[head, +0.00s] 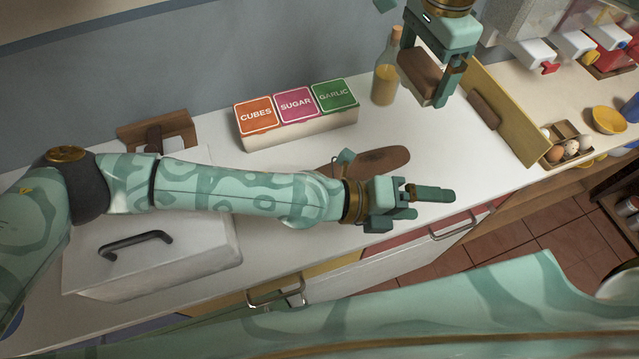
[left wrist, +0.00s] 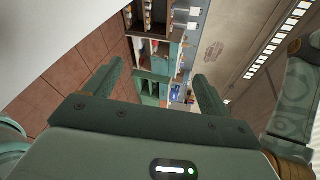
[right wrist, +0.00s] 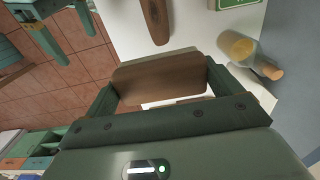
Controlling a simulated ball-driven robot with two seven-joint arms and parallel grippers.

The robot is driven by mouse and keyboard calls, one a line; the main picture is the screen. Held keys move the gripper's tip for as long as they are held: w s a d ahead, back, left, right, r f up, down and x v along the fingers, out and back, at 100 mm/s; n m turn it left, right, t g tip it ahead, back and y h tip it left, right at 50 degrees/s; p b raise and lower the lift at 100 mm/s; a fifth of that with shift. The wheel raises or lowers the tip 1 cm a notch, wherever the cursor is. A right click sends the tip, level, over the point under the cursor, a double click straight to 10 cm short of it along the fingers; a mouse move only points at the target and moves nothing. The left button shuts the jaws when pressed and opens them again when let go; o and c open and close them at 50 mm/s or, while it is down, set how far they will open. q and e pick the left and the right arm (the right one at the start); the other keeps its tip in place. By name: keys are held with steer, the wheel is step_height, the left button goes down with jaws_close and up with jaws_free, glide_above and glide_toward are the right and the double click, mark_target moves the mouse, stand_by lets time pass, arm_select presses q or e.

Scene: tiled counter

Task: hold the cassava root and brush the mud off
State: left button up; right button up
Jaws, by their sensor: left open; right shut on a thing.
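The cassava root (head: 384,160) is a long brown shape lying on the white counter, partly hidden behind my left wrist. Part of it also shows at the top of the right wrist view (right wrist: 155,20). My left gripper (head: 432,200) is open and empty, in front of the root near the counter's front edge. In the left wrist view nothing is between its fingers. My right gripper (head: 440,80) is raised over the back of the counter, shut on a brown wooden block that looks like the brush (right wrist: 160,80). I cannot make out its bristles clearly.
A bottle (head: 386,75) stands behind the root, near my right gripper. A box labelled cubes, sugar and garlic (head: 300,130) is behind my left arm. A yellow board (head: 505,115) stands upright on the right, before an egg holder (head: 565,152). A white lidded box (head: 150,260) is at left.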

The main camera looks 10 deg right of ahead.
arm_select(q)
steer(key=w+a+n+t, duration=0.5)
steer(key=a+n, duration=0.1)
steer(key=n, duration=0.7)
steer(key=n+t+y, duration=0.4)
steer(key=n, duration=0.7)
glide_toward(353, 170)
steer(key=x, duration=1.1)
steer(key=c, duration=1.4)
arm_select(e)
steer(key=shift+f, duration=0.1)
